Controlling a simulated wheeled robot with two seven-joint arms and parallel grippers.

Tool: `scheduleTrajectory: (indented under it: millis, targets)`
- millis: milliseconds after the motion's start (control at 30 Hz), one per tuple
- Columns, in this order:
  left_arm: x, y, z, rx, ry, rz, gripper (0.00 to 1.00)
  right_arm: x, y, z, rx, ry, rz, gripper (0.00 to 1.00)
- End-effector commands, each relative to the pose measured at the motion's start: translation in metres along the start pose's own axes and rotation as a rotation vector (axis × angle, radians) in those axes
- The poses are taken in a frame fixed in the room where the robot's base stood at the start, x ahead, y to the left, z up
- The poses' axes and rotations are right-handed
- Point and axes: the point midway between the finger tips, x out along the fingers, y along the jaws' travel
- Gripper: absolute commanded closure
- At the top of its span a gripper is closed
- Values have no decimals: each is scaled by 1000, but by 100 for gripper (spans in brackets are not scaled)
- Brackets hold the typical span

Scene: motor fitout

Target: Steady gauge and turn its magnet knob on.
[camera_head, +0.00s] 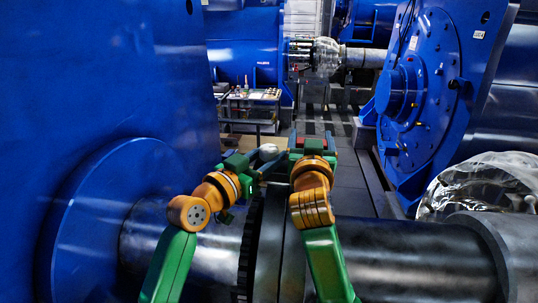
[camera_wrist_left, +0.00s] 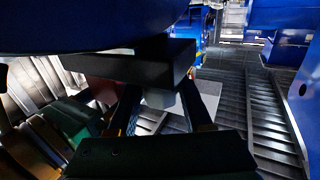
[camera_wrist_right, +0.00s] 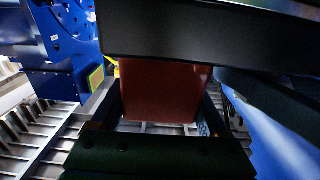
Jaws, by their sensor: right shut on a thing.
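My right gripper (camera_head: 308,143) is upright beyond the dark shaft flange. In the right wrist view its jaws (camera_wrist_right: 162,112) are shut on a red-brown block (camera_wrist_right: 163,92), seemingly part of the gauge. A dark bar (camera_wrist_right: 190,28) crosses just above that block. My left gripper (camera_head: 243,163) is lower and to the left. In the left wrist view its fingers (camera_wrist_left: 163,103) stand apart around a small pale grey block (camera_wrist_left: 160,98), beneath a dark bar (camera_wrist_left: 130,60). Contact with the pale block cannot be told. A pale rounded piece (camera_head: 268,150) shows between the grippers. The gauge's dial is not clear.
The shaft (camera_head: 400,260) and its dark flange (camera_head: 275,245) lie across the front. Blue housings stand at left (camera_head: 110,90) and right (camera_head: 435,70). A work table (camera_head: 255,95) with small items is farther back. The grated floor aisle (camera_head: 352,180) is open.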

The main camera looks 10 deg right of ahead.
Motion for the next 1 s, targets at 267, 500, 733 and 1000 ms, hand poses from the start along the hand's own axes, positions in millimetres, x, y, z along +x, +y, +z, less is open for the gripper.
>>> scheduleTrajectory:
  millis: [267,500,733,1000]
  targets:
    - [0,0,1,1,-1,6,100,0,-1,4,-2,-10,-1,89]
    - [1,-1,2,3,-13,150,100,0,-1,4,-2,-10,-2,89]
    - [0,-1,2,-2,-12,303,100,0,-1,4,-1,-9,-3,89]
    - [0,0,2,-1,-5,332,100,0,-1,3,-1,-7,-2,89]
